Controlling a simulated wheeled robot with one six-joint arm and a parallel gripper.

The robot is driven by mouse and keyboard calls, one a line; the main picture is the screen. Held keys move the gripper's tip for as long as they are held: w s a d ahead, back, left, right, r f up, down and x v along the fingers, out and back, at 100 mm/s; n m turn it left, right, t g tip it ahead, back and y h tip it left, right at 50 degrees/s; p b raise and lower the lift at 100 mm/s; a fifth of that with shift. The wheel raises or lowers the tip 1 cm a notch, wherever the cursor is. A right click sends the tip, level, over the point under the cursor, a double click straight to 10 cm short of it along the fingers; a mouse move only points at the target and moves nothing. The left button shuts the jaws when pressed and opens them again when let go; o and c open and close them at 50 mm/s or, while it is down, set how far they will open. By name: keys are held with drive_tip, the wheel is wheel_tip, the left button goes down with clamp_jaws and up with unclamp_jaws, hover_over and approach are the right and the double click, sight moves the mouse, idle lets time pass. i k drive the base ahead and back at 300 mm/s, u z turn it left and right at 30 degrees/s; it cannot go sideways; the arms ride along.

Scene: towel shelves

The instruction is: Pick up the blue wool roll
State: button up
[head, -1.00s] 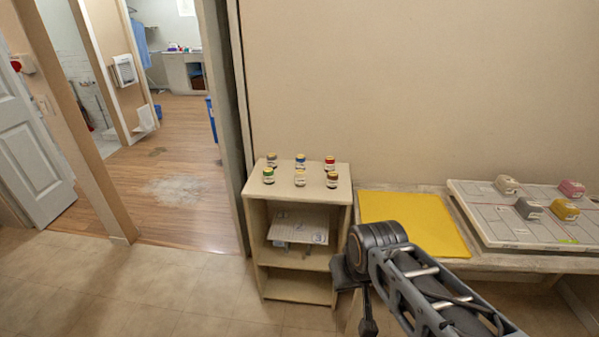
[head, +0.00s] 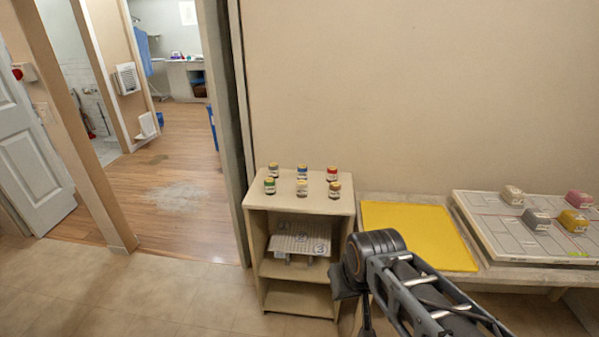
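A small roll with a blue band (head: 302,173), which looks like the blue wool roll, stands upright in the middle of the back row on top of a beige shelf unit (head: 330,207). It is among several similar small rolls in two rows, with other coloured bands or tops. My arm comes in from the lower right, and its bend is just right of the shelf unit, well apart from the rolls. My gripper cannot be made out; it is below or outside the picture.
A sloped numbered board (head: 300,240) sits inside the shelf unit. To the right, a table bears a yellow mat (head: 415,235) and a white board (head: 500,228) with several coloured blocks. A wall stands behind. Open floor (head: 150,290) lies to the left, before a doorway.

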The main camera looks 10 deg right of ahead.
sight(302, 170)
drive_tip(key=u, duration=0.6)
drive_tip(key=i, duration=1.5)
drive_tip(key=u, duration=0.2)
